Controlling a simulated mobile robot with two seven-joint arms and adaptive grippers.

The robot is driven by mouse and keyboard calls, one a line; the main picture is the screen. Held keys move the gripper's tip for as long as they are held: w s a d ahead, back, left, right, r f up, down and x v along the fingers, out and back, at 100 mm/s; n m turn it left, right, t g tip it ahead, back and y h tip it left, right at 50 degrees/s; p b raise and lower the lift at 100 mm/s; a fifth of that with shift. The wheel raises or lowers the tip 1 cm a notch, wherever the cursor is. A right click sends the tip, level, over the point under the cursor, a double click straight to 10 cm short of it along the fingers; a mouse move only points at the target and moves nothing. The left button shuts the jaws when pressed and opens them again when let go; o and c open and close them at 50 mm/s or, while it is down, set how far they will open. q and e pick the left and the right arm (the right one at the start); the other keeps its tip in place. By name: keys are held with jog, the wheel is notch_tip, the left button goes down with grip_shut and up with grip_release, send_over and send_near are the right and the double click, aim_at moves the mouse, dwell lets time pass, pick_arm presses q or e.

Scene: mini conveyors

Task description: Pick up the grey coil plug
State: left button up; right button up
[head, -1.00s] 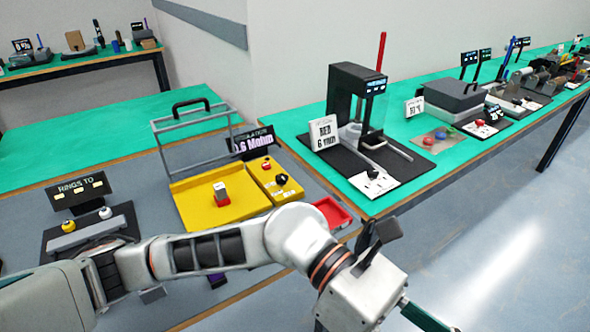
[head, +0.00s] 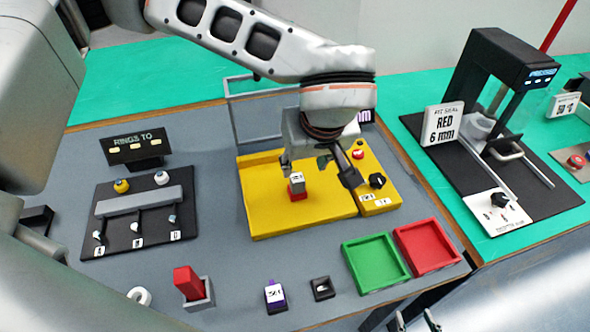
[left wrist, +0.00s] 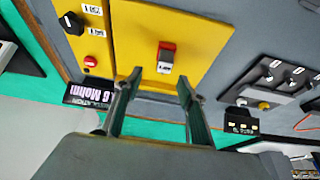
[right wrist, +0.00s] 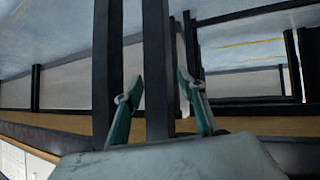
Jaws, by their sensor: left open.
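The grey coil plug (head: 296,182), a small grey block with a pale label, stands upright in a red base on the yellow plate (head: 265,215). It also shows in the left wrist view (left wrist: 166,60), just beyond the fingertips. My left gripper (head: 318,168) hangs over the yellow plate close to the plug, its fingers apart and nothing between them. In the left wrist view my gripper (left wrist: 160,84) is open, with the plug ahead of the gap. My right gripper (right wrist: 156,86) is open and empty, away from the plug; it faces dark table legs and floor.
A grey frame (head: 240,115) stands behind the yellow plate. A smaller yellow panel with a black knob (head: 377,181) is to its right. Green (head: 350,262) and red (head: 432,270) trays lie at the front right. A black ring station (head: 100,245) is at left.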

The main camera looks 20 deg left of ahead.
aim_at(297, 178)
pick_arm(q)
jog(key=shift+x, duration=1.25)
jog(key=x, duration=0.4)
jog(key=shift+s+a+f, duration=0.2)
jog(key=shift+s+a, duration=0.15)
jog(key=shift+a, duration=0.05)
jog(key=shift+w+f, duration=0.15)
jog(key=shift+f, duration=0.25)
grip_shut()
